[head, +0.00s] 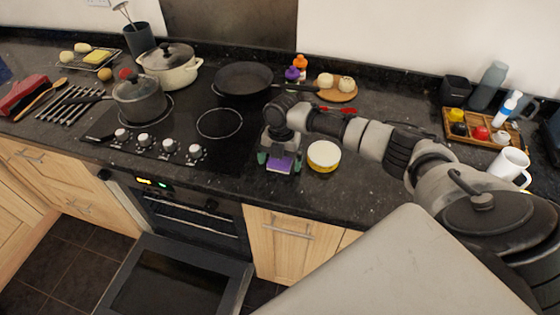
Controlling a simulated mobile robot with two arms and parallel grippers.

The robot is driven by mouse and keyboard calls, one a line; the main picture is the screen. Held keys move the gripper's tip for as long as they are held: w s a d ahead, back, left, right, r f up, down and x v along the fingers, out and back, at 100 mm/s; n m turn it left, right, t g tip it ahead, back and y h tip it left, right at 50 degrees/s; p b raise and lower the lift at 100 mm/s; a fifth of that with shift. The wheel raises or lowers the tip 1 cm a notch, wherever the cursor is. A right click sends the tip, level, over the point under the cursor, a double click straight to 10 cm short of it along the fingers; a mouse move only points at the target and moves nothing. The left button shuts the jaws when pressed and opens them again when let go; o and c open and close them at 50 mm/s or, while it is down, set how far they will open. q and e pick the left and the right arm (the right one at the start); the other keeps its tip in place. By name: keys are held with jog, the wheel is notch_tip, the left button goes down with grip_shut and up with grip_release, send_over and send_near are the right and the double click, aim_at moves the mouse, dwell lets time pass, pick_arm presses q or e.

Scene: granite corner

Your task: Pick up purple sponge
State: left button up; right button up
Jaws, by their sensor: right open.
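The purple sponge (280,164) lies on the dark granite counter near its front edge, to the right of the cooktop. My right gripper (279,160) is open over the sponge, pointing down, with a green-tipped finger on either side of it. Part of the sponge is hidden under the gripper. I cannot tell whether the fingers touch it. My left gripper is not in view.
A round yellow-and-white tub (324,156) stands close to the right of the gripper. A frying pan (243,80) and a saucepan (138,98) are on the cooktop. The oven door (175,280) hangs open below.

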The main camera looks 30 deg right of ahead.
aim_at(283, 162)
jog(key=shift+c, duration=1.1)
jog(key=c, duration=0.7)
jog(key=shift+r, duration=0.1)
jog(key=shift+c, duration=0.8)
jog(key=shift+r, duration=0.35)
jog(key=r, duration=0.1)
jog(key=r+b, duration=0.1)
jog(key=s+r, duration=0.1)
jog(key=shift+d+r+b, duration=0.3)
jog(key=shift+r+b, duration=0.05)
jog(key=s+d+r+b, duration=0.2)
jog(key=s+d+r, duration=0.2)
jog(key=s, duration=0.5)
jog(key=shift+s+d+r, duration=0.2)
jog(key=shift+d+r, duration=0.15)
jog(key=shift+r, duration=0.9)
